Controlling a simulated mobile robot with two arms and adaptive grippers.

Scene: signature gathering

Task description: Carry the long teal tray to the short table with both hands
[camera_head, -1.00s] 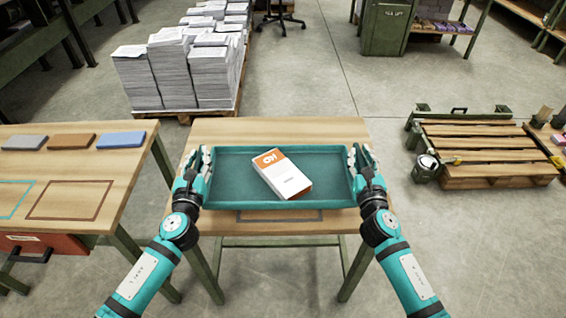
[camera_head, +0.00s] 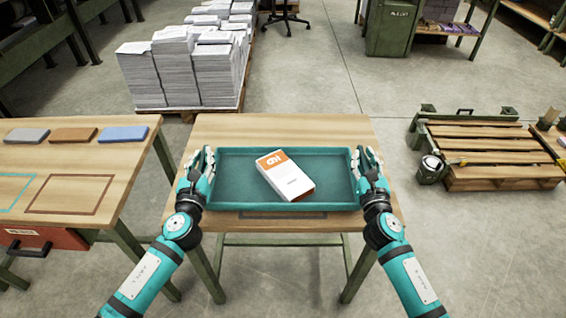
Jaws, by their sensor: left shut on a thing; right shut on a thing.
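The long teal tray (camera_head: 235,188) is level over the short wooden table (camera_head: 290,128) in the middle of the head view. I cannot tell whether it touches the tabletop. A white and orange box (camera_head: 287,177) lies tilted across the tray's floor, right of its middle. My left gripper (camera_head: 204,162) is shut on the tray's left end. My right gripper (camera_head: 361,160) is shut on the tray's right end. The fingertips on the rim are partly hidden. A dark outlined rectangle (camera_head: 262,216) on the tabletop shows partly below the tray's near edge.
A longer wooden table (camera_head: 120,172) stands at the left with grey, brown and blue flat blocks (camera_head: 73,134) and outlined rectangles. Paper stacks (camera_head: 195,65) stand on a pallet behind. A wooden pallet (camera_head: 490,160) lies right. Bare floor lies between.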

